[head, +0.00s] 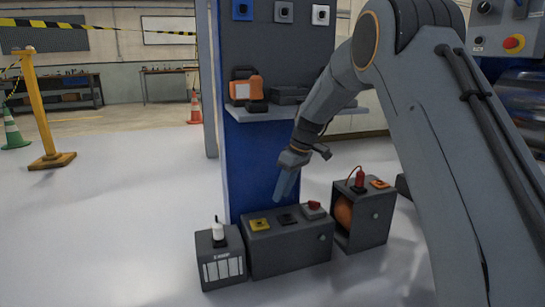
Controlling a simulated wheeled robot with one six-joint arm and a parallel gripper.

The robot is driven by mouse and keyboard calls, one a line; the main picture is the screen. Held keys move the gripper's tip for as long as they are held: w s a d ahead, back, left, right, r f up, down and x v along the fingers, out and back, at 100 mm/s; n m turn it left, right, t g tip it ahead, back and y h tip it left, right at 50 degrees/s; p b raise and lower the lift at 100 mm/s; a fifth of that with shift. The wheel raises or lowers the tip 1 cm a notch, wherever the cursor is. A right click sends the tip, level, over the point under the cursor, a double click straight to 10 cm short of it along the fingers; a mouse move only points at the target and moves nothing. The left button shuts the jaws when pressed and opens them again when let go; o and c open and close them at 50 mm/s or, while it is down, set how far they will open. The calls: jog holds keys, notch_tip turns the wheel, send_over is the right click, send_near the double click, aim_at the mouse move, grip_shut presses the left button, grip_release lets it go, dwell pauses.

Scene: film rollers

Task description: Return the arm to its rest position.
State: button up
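My arm reaches in from the right of the head view and bends down over the floor boxes. My gripper (287,186) points down, above and behind the long grey box (290,253), in front of the blue panel. Its fingers look like a single narrow shape at this angle, so I cannot tell whether they are open or shut. I see nothing clearly held in it.
A small box (221,262) with a white bottle (218,230) stands left of the long box. An open cabinet (362,216) stands right. A shelf (285,113) holds an orange-black container (245,88). A red emergency button (514,43) is top right.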

jog(key=s+a+r+m, duration=0.1)
jog(key=s+a+r, duration=0.2)
jog(key=s, duration=0.6)
jog(key=s+a+r+p, duration=0.1)
jog(key=s+a+r, duration=0.2)
jog(key=s, duration=0.6)
jog(key=s+a+r+m, duration=0.1)
jog(key=s+a+r, duration=0.25)
jog(key=s, duration=0.45)
jog(key=s+d+f+m+h+p, duration=0.1)
jog(key=s+d, duration=0.1)
jog(key=s, duration=1)
jog(key=s+d+f+m+h+p, duration=0.1)
jog(key=s+d, duration=0.2)
jog(key=s, duration=1)
jog(key=d+r+m+p, duration=0.2)
jog(key=d+r+p, duration=0.4)
jog(key=r+p, duration=0.3)
jog(key=d+r+m+h+p, duration=0.1)
jog(key=d+r+p, duration=0.6)
jog(key=p, duration=0.8)
jog(key=d+r+m+p, duration=0.3)
jog(key=d+r+p, duration=0.4)
jog(key=r+p, duration=0.5)
jog(key=shift+w+d+m+g+p, duration=0.15)
jog(key=shift+w+m+g+p, duration=0.25)
jog(key=shift+p, duration=0.15)
